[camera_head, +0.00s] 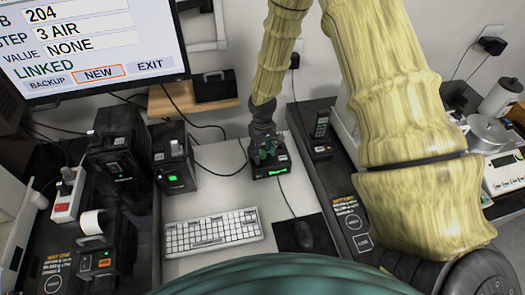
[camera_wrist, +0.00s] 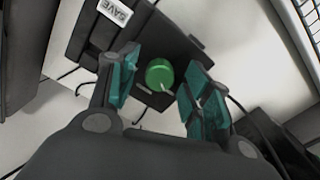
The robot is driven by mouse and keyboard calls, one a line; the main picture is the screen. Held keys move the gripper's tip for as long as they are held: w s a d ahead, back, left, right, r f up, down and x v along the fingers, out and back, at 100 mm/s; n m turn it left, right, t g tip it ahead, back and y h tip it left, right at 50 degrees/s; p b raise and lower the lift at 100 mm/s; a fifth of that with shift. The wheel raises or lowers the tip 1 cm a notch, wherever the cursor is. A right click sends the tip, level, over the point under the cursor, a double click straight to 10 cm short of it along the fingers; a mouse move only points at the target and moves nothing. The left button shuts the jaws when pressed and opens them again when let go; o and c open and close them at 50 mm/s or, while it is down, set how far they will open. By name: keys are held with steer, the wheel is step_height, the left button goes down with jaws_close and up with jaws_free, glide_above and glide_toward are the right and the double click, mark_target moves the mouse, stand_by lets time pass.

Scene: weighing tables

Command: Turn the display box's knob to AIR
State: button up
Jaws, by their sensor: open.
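The small black display box (camera_head: 270,170) with a lit green display stands on the white desk, right of the keyboard in the head view. Its top is partly hidden by my gripper (camera_head: 264,152), which reaches down over it. In the wrist view the round green knob (camera_wrist: 159,73) sits on the dark box (camera_wrist: 95,38), with a short white line at its edge. My gripper (camera_wrist: 160,82) is open, with its teal fingers on either side of the knob. I cannot tell whether they touch it. A white SAVE label (camera_wrist: 115,11) is beside the knob.
The monitor (camera_head: 90,45) reads "3 AIR", "VALUE NONE" and "LINKED". The keyboard (camera_head: 212,233) and a mouse (camera_head: 303,234) lie in front. Bare desk lies left of the display box.

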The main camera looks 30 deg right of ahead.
steer(key=c, duration=1)
steer(key=shift+c, duration=0.2)
steer(key=shift+m, duration=0.3)
steer(key=m, duration=0.4)
steer(key=shift+b, duration=0.4)
steer(key=m, duration=0.6)
steer(key=shift+a, duration=0.1)
steer(key=m, duration=0.6)
steer(key=shift+p, duration=0.3)
steer(key=m+p, duration=0.1)
steer(key=m, duration=0.3)
steer(key=shift+m, duration=0.3)
steer(key=shift+m+p, duration=0.4)
steer(key=shift+m, duration=1)
steer(key=shift+w, duration=0.1)
